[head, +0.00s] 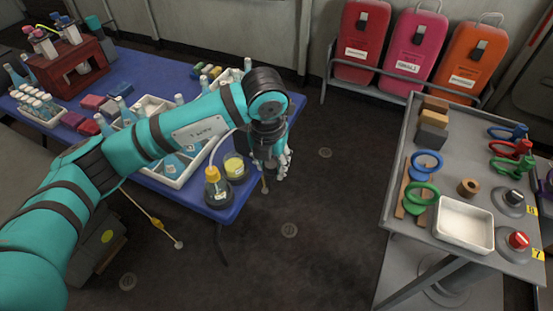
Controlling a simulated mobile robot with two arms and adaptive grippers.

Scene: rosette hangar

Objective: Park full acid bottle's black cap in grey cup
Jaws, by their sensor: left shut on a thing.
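My left gripper (272,163) hangs from the teal arm at the right edge of the blue table (222,212), pointing down. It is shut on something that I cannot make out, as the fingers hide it. Several pale blue bottles (172,163) stand in a white divided tray, partly behind my arm; I cannot tell which is the full acid bottle. I cannot make out the black cap or the grey cup. My right gripper is not in view.
Near the gripper stand a dark flask with an orange cap (212,174) and a vessel of yellow liquid (236,166). A grey cart (460,274) at right holds rings, blocks and a white tray (464,226). Bare floor lies between.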

